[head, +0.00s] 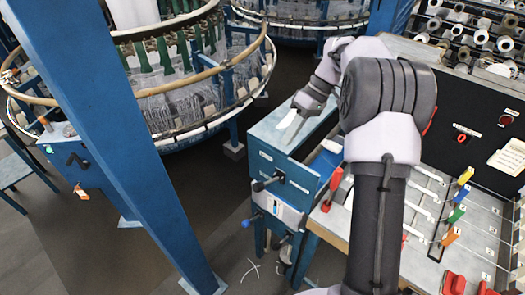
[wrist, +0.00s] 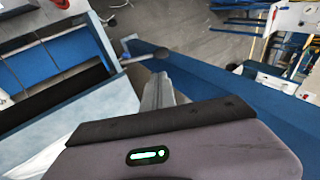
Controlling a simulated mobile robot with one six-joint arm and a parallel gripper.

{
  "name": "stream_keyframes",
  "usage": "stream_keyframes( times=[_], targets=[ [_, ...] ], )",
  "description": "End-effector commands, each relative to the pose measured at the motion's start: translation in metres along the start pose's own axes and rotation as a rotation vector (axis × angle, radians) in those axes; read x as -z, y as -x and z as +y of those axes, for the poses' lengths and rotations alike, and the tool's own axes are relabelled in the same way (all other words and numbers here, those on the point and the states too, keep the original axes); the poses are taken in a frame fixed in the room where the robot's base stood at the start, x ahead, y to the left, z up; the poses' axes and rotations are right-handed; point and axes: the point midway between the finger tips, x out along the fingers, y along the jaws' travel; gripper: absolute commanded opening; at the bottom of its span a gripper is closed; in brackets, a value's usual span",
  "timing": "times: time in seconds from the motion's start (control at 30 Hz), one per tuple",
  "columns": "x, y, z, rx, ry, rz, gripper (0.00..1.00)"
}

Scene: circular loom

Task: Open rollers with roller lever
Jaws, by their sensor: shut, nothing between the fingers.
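A blue box-shaped cabinet (head: 285,172) with a grey top stands in the middle of the head view. A black-knobbed lever (head: 262,185) sticks out from its front face, and a blue-knobbed lever (head: 249,222) sits lower down. I cannot tell for sure which is the roller lever. A dark-ended lever (wrist: 145,56) shows in the wrist view, beyond my fingers and apart from them. My gripper (head: 290,123) is over the cabinet's grey top, behind the black-knobbed lever. Its fingers (wrist: 158,92) are shut and empty. The rollers cannot be made out for certain.
A bench with coloured levers (head: 459,213) and a black control panel (head: 470,130) stand at the right. A blue post (head: 115,130) crosses the left. The circular loom (head: 175,75) is behind it. Open floor (head: 225,195) lies left of the cabinet.

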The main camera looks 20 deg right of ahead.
Motion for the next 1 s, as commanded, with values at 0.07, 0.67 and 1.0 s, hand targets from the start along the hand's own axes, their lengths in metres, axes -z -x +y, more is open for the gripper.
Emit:
stream_keyframes(
  times=[0.07, 0.67, 1.0],
  targets=[
    [0.000, -0.001, 0.001, 0.000, 0.000, 0.000, 0.00],
    [-0.001, -0.083, 0.001, 0.000, -0.001, -0.002, 0.00],
    [0.000, -0.136, 0.000, -0.001, -0.001, 0.000, 0.00]
  ],
)
